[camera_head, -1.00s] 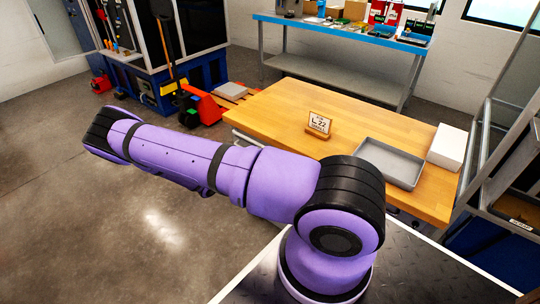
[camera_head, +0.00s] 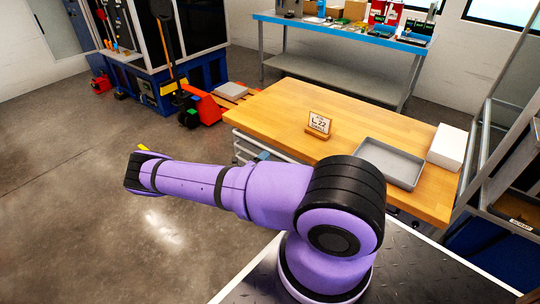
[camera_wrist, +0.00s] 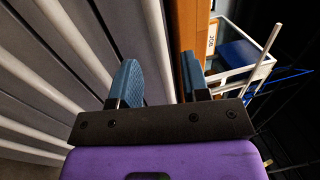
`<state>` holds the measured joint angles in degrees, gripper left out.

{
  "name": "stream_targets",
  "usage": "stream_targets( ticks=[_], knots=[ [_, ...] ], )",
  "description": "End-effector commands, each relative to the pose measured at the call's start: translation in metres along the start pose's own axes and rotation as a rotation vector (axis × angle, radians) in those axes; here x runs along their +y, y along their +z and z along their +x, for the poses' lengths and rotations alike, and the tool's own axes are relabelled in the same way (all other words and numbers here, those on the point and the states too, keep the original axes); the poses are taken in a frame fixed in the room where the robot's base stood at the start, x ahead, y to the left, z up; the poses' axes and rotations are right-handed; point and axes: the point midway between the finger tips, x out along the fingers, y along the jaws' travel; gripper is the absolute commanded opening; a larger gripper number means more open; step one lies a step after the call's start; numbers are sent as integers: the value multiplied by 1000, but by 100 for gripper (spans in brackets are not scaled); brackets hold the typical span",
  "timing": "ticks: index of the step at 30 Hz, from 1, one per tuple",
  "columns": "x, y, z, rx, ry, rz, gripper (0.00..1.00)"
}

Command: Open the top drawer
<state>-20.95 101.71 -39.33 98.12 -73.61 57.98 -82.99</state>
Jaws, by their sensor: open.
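The wooden-topped workbench (camera_head: 265,112) stands right of centre in the head view, with pale bar handles (camera_head: 275,148) under its near edge. In the wrist view its grey drawer fronts (camera_wrist: 105,20) appear turned on their side, with several pale bars. The top drawer's bar handle (camera_wrist: 155,40) is the one closest to the wooden edge (camera_wrist: 188,22). My gripper (camera_wrist: 158,78) is open and empty, its blue fingers on either side of that bar in the picture. I cannot tell how far the bar is beyond the fingertips. In the head view my arm hides most of the drawers.
A small sign (camera_head: 319,124), a grey tray (camera_head: 390,163) and a white block (camera_head: 448,147) stand on the workbench. A red pallet truck (camera_head: 203,106) is behind its left end. A blue-topped bench (camera_head: 345,32) stands at the back. The floor at left is clear.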

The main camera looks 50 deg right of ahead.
Motion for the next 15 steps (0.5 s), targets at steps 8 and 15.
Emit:
stream_targets(
  ticks=[8,15],
  knots=[
    [1,0,29,0,1,0,42],
    [0,0,33,-1,2,0,42]
  ],
)
